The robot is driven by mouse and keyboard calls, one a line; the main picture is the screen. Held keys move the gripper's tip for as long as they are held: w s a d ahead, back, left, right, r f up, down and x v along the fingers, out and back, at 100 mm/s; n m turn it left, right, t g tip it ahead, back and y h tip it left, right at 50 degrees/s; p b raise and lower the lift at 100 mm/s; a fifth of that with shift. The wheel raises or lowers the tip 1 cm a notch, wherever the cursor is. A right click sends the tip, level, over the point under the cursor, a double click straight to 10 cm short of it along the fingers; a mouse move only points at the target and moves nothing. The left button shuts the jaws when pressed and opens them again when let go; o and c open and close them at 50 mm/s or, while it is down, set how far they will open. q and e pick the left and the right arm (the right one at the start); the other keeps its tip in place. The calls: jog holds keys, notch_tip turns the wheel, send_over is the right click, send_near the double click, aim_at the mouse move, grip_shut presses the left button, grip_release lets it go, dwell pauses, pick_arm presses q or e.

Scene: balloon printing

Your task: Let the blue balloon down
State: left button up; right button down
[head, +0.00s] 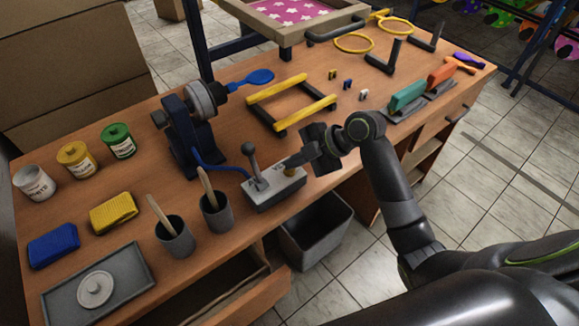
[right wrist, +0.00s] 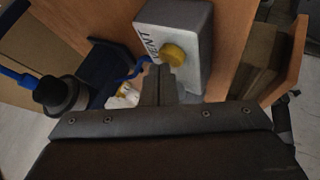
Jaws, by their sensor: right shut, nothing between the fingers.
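The blue balloon (head: 258,77) looks small and flat, on the nozzle of the inflating machine (head: 196,125). A blue hose runs from the machine to a grey control box (head: 278,190) with an upright lever (head: 252,160). In the right wrist view, the box (right wrist: 197,22) carries partly hidden "VENT" lettering and a round yellow button (right wrist: 173,55). My right gripper (head: 287,163) is shut and empty over the box. Its fingertips (right wrist: 158,72) are close by the yellow button; I cannot tell whether they touch it. My left gripper is not in view.
Two grey pots (head: 174,239) with wooden sticks stand left of the box. A yellow-barred frame (head: 292,101) lies behind my right gripper. Paint jars (head: 77,160), sponges and a grey tray (head: 130,262) fill the left side. A bin (head: 316,232) stands below the front edge.

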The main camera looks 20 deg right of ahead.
aim_at(295, 170)
jog(key=shift+r, duration=0.6)
notch_tip(295, 170, up, 5)
jog(key=p, duration=0.4)
jog(key=shift+p, duration=0.3)
jog(key=shift+f, duration=0.1)
